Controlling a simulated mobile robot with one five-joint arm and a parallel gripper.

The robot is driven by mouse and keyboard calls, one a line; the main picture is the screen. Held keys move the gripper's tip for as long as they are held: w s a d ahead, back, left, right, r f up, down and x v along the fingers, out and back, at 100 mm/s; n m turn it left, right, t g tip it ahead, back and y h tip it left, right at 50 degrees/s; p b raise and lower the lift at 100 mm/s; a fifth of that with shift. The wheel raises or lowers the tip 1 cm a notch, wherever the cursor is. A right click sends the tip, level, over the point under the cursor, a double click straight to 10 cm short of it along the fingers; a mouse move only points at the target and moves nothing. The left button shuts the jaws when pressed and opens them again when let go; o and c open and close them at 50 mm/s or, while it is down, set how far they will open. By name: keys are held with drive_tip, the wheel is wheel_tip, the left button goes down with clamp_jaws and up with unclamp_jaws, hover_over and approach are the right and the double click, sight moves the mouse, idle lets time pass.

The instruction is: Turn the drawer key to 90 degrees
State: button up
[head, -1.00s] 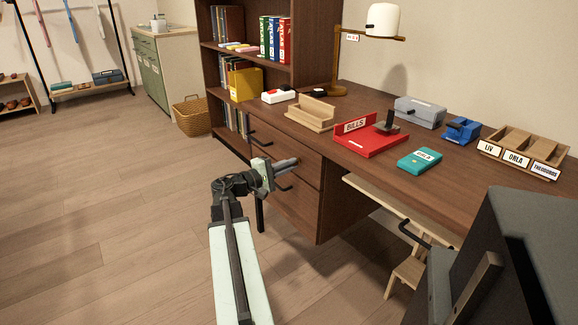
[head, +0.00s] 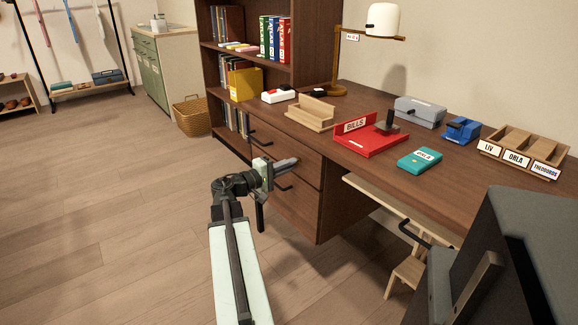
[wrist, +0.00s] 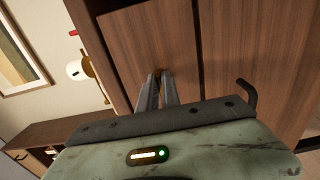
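My gripper (head: 287,163) is in front of the desk's drawer unit, its fingers pointing at the upper drawer front (head: 285,146). In the wrist view, the two fingers of my gripper (wrist: 159,78) are close together, with a narrow gap between them, at the wooden drawer front (wrist: 152,40). A small brass-coloured bit (wrist: 163,71) shows at the fingertips, perhaps the drawer key or its lock. The fingers hide most of it, so its angle and whether it is gripped cannot be seen. The drawers look closed.
Black drawer handles sit near the gripper, one below it (head: 284,188) and one in the wrist view (wrist: 247,98). The desk top (head: 345,150) above holds a red tray (head: 372,146) and a teal box (head: 419,159). Open floor (head: 110,200) lies to the left.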

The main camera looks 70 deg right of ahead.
drive_tip(key=o, duration=0.4)
drive_tip(key=v, duration=0.7)
drive_tip(key=shift+w+a, duration=0.25)
drive_tip(key=shift+a, duration=0.05)
